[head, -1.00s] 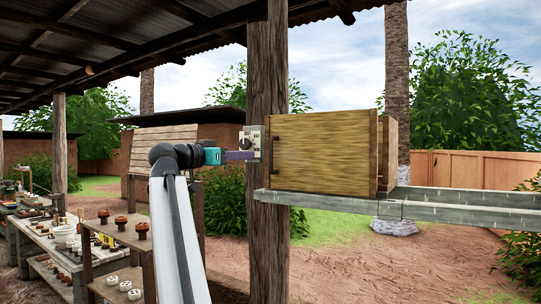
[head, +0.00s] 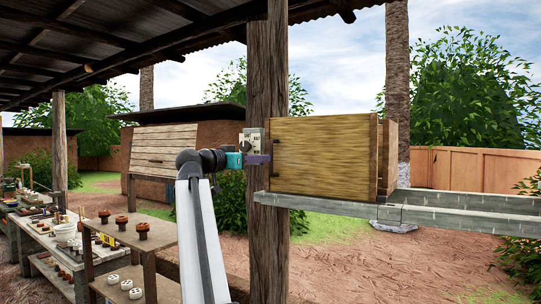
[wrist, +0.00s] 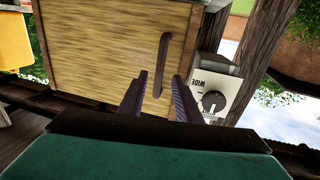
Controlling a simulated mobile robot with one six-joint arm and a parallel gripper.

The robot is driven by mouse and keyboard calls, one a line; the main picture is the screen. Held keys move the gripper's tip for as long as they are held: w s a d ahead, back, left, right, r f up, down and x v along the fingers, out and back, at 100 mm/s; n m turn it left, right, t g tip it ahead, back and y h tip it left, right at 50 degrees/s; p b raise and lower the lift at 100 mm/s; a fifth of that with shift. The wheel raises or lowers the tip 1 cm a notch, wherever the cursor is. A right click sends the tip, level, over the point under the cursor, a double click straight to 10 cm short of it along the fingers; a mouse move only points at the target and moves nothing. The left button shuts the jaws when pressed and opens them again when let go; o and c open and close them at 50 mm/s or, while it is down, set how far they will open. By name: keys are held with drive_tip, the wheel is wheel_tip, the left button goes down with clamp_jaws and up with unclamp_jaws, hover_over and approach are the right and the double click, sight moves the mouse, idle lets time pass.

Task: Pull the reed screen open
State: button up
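The reed screen (head: 325,160) is a straw-coloured panel on the front of a wooden box on the ledge. A dark vertical bar handle (head: 276,150) is at its left edge. In the wrist view the screen (wrist: 100,60) fills the upper left, with the handle (wrist: 162,65) near its side edge. My gripper (head: 266,158) is beside the handle in the head view. In the wrist view my gripper (wrist: 160,82) is open, its two purple fingers either side of the handle's lower part. I cannot tell whether they touch it.
A pale box with a dial (head: 254,143) is fixed on the wooden post (head: 268,80), close to my gripper; it shows in the wrist view (wrist: 220,90) too. A grey block ledge (head: 450,203) runs right. Shelves with pottery (head: 130,235) stand at the left.

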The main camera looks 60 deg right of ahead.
sight(271, 171)
drive_tip(key=shift+p+x, duration=1.15)
drive_tip(key=shift+x, duration=2.15)
drive_tip(key=shift+c, duration=0.3)
clamp_jaws()
